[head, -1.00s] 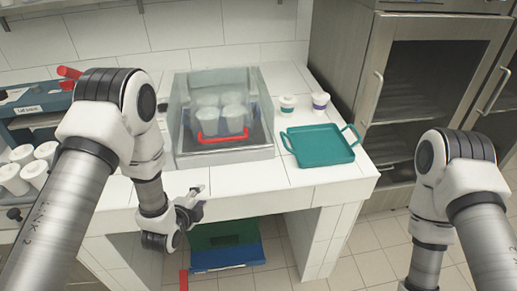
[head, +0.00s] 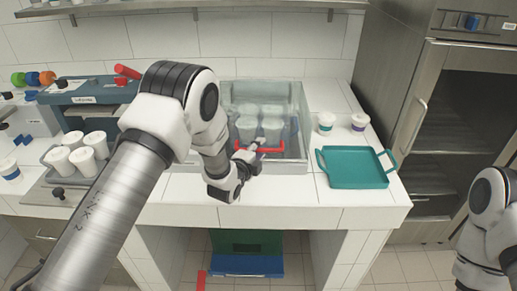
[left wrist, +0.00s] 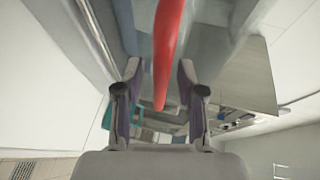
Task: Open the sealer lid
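A clear box-like cover (head: 297,105) stands on the white counter with several white cups inside. A red bar handle (head: 272,150) runs along its front. A blue machine (head: 85,93) with a red lever (head: 127,71) and a label too small to read stands at left. My right gripper is out of view.
A teal tray (head: 355,168) lies right of the clear cover, with two small cups (head: 326,122) (head: 359,121) behind it. Several white cups (head: 84,156) stand at left. A shelf (head: 180,8) runs above. The counter's front strip is clear.

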